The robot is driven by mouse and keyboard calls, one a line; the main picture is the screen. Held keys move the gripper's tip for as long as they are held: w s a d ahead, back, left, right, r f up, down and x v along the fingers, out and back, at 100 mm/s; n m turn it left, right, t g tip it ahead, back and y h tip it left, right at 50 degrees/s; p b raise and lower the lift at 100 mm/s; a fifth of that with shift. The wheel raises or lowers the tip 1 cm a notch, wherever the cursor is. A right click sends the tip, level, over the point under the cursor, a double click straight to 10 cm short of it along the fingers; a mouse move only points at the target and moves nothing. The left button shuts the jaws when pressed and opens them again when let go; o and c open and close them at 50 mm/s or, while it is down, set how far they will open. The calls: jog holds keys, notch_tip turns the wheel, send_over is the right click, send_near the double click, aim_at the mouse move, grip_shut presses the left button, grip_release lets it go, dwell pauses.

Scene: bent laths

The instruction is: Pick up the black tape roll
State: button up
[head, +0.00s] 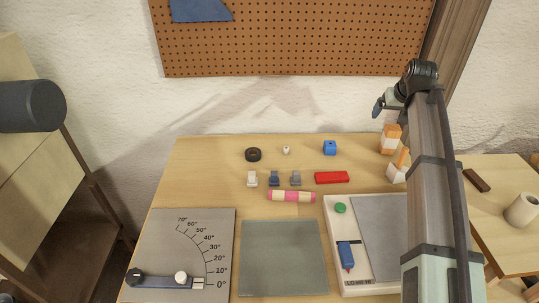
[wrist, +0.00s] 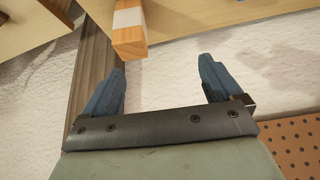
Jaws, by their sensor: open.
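The black tape roll (head: 253,155) lies flat at the back left of the wooden table in the head view, with nothing touching it. It does not show in the wrist view. My gripper (wrist: 161,70) is open and empty in the wrist view, its two blue-grey fingers spread apart. In the head view my arm reaches up the right side, and its end is raised above the table's back right, well to the right of the tape roll.
An orange-and-white block (head: 390,138) stands at the back right. A pegboard (head: 290,40) hangs on the wall behind.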

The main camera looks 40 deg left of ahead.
jog(key=s+a+f+n+g, duration=0.2)
jog(key=s+a+n, duration=0.2)
jog(key=s+a, duration=1.2)
jog(key=n+g, duration=0.1)
jog(key=n, duration=0.2)
send_near(253, 152)
jog(key=shift+w+a+f+y, duration=0.1)
jog(key=shift+a+f+y, duration=0.1)
jog(key=shift+f, duration=0.4)
jog(key=shift+w+a+f+y, duration=0.1)
jog(key=shift+a+f, duration=0.1)
jog(key=shift+f, duration=0.4)
jog(key=shift+d+x, duration=0.1)
jog(key=shift+x, duration=1.4)
jog(key=shift+d+x, duration=0.15)
jog(key=shift+x, duration=1.35)
jog(key=shift+f, duration=0.1)
jog(key=shift+c, duration=0.2)
jog(key=c, duration=1.1)
